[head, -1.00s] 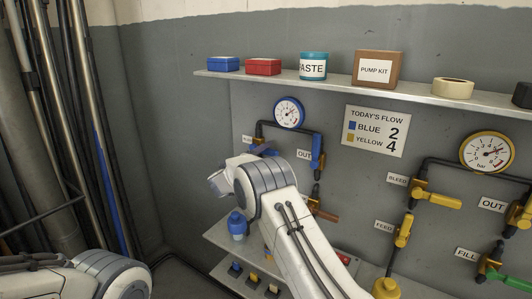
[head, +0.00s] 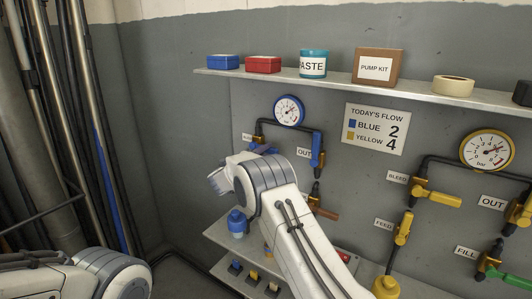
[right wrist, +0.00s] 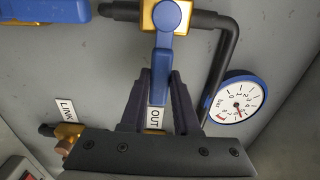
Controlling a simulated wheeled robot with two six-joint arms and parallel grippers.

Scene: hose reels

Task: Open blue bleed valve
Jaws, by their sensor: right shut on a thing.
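The blue bleed valve shows at the top of the right wrist view, with a gold body (right wrist: 168,14) on a black pipe and a blue lever (right wrist: 164,55). My right gripper (right wrist: 162,78) is shut on this lever, with its dark fingers on both sides of it. In the head view, part of the blue lever (head: 265,149) shows just above my right wrist, which hides the fingers and most of the valve. The BLEED label (head: 247,137) is beside it. My left arm shows at the lower left of the head view, but its gripper is out of view.
The blue OUT valve (head: 317,157) hangs close by on the right, under the blue-rimmed gauge (head: 289,111). A shelf (head: 430,95) with boxes runs above. A blue bottle (head: 237,222) stands on a lower shelf. Yellow valves (head: 437,198) are on the right.

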